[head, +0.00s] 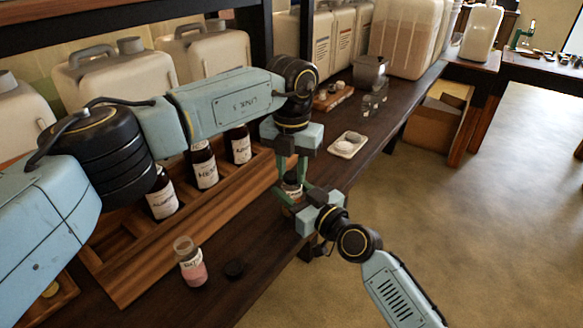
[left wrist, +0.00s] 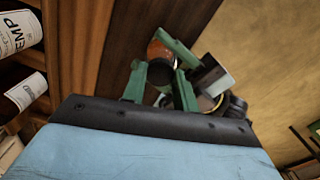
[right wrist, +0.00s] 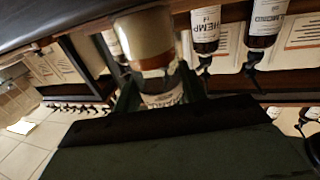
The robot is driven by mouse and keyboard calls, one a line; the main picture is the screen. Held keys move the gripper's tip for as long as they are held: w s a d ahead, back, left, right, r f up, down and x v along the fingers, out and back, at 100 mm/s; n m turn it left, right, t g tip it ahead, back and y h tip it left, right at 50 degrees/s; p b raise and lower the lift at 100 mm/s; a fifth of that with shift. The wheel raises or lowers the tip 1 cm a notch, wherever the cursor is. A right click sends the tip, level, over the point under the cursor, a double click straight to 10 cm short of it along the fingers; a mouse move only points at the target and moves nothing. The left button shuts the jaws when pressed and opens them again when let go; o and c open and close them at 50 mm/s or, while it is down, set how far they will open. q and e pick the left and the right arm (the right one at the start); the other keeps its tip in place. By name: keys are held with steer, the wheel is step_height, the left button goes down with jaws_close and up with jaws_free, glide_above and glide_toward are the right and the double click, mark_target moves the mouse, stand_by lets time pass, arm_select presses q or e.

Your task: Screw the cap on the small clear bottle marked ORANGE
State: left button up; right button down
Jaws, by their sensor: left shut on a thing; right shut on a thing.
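My left gripper (head: 292,177) points down from above and is shut on a black cap (left wrist: 160,74) over the bottle's top. The fingers hide the join, so I cannot tell whether the cap is seated.
An open bottle with pink contents (head: 192,266) stands on the table, with a dark cap (head: 235,269) beside it. Brown labelled bottles (head: 204,168) stand in a wooden rack (head: 130,262). Large jugs (head: 110,80) line the back.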

arm_select(q)
steer(key=m, duration=1.1)
steer(key=shift+m, duration=0.3)
steer(key=o, duration=1.1)
steer(key=shift+r, duration=2.25)
steer(key=shift+c, duration=0.3)
